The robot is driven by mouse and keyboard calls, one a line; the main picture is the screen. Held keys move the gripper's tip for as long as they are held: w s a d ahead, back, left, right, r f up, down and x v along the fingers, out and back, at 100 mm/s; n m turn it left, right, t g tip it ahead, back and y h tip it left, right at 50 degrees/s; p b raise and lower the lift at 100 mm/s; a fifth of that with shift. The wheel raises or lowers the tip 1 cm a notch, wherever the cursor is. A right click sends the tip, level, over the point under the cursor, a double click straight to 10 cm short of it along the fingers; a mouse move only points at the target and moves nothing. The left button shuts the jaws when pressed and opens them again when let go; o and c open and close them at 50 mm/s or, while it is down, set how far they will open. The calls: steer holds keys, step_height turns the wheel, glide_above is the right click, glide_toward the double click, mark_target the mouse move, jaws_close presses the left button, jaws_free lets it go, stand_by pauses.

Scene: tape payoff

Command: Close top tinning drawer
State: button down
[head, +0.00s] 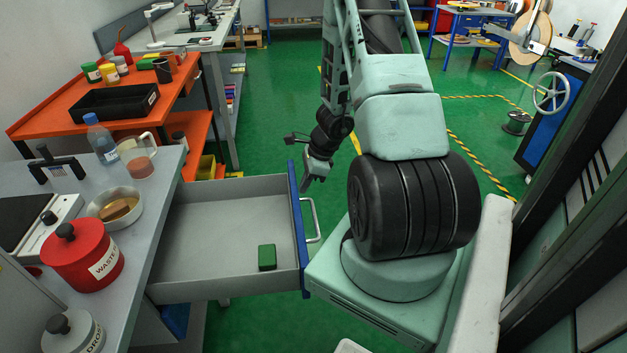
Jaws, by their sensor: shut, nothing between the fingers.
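The top drawer (215,225) is pulled well out from under the grey bench on the left. It has grey walls, a blue front (299,240) and a silver bar handle (314,220). A small green block (267,257) lies inside near the front. My gripper (308,187) is shut and empty. It points down close to the far end of the blue front, on the handle side. I cannot tell whether it touches the drawer.
The bench (166,190) holds a red waste pot (82,256), a round dish (115,208) and a bottle (101,140). An orange table (50,122) with a black tray (114,101) stands behind. Green floor (270,110) is clear beyond the drawer.

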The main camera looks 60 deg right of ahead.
steer(key=shift+w+a, duration=0.1)
stand_by(0.3)
steer(key=p, duration=0.7)
glide_above(192, 213)
steer(key=shift+w+r, duration=0.1)
